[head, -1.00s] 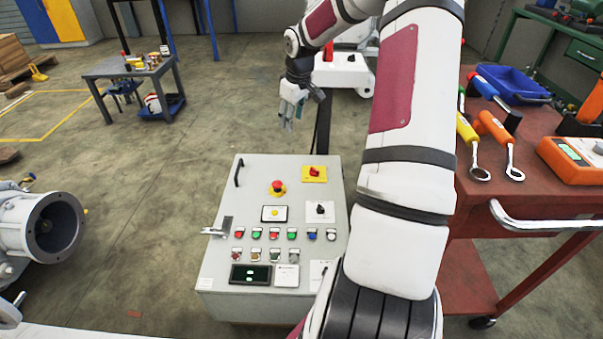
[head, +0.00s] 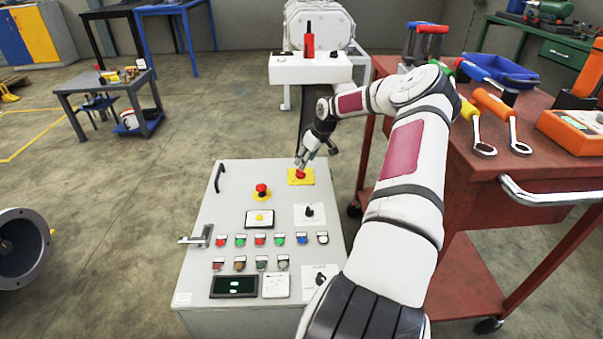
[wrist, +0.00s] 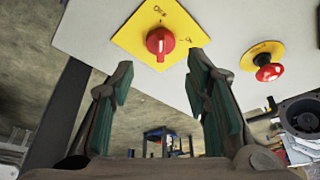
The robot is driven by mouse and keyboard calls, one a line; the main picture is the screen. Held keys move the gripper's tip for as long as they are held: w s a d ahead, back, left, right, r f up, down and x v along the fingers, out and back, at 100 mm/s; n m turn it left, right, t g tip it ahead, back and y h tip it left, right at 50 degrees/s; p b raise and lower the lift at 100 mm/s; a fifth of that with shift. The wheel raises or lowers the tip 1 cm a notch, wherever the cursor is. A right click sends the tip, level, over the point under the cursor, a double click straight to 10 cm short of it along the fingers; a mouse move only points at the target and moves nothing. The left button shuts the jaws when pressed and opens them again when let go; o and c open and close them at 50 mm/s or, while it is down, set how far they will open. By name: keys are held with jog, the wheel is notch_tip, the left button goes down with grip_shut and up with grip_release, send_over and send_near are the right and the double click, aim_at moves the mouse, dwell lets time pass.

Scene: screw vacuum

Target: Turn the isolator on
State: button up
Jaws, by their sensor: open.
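The isolator is a red rotary knob (wrist: 160,42) on a yellow square plate near the far edge of the grey control panel (head: 208,270). In the wrist view its ridge runs roughly up and down the picture, with small markings on the plate above and to the right. In the head view the yellow plate (head: 308,180) is partly covered by my gripper (head: 301,166). My gripper is open and empty; in the wrist view the knob lies just beyond and between its green-padded fingertips (wrist: 161,66). I see no contact with the knob.
A red mushroom button (wrist: 269,70) on a yellow plate is beside the isolator. A black selector (head: 309,210) and several coloured buttons are nearer on the panel. A red tool trolley (head: 465,210) stands right of my arm.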

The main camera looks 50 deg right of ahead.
aim_at(301, 173)
jog(key=b+x, duration=0.1)
jog(key=x, duration=0.5)
jog(key=shift+f+b, duration=0.15)
jog(key=shift+b, duration=0.25)
